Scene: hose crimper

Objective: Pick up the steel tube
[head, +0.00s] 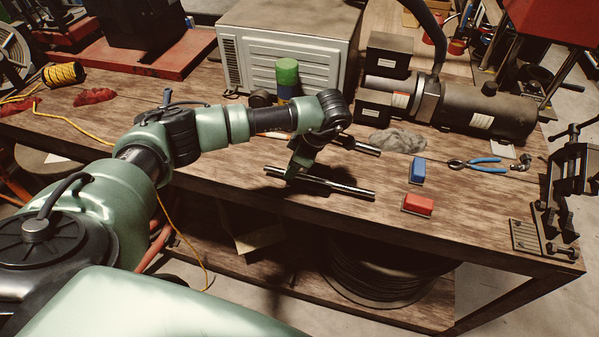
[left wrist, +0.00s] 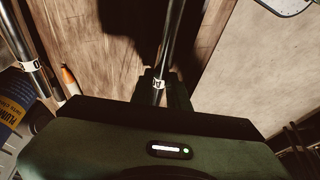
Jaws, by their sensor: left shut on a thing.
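A shiny steel tube (head: 345,188) lies crosswise near the front edge of the wooden workbench in the head view. My left gripper (head: 291,173) points down and is shut on it near its left end. In the left wrist view the tube (left wrist: 168,38) runs up from between the fingers (left wrist: 160,88), with a small white label by the grip. A dark shadow lies beside it; I cannot tell whether the tube touches the bench. A second tube (head: 361,146) lies farther back, partly hidden by my arm; it also shows in the left wrist view (left wrist: 24,45). My right gripper is not in view.
A blue block (head: 417,171) and a red block (head: 418,205) are to the right of the tube. Behind are a grey rag (head: 398,140), the crimper (head: 470,108) and a white machine (head: 290,50).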

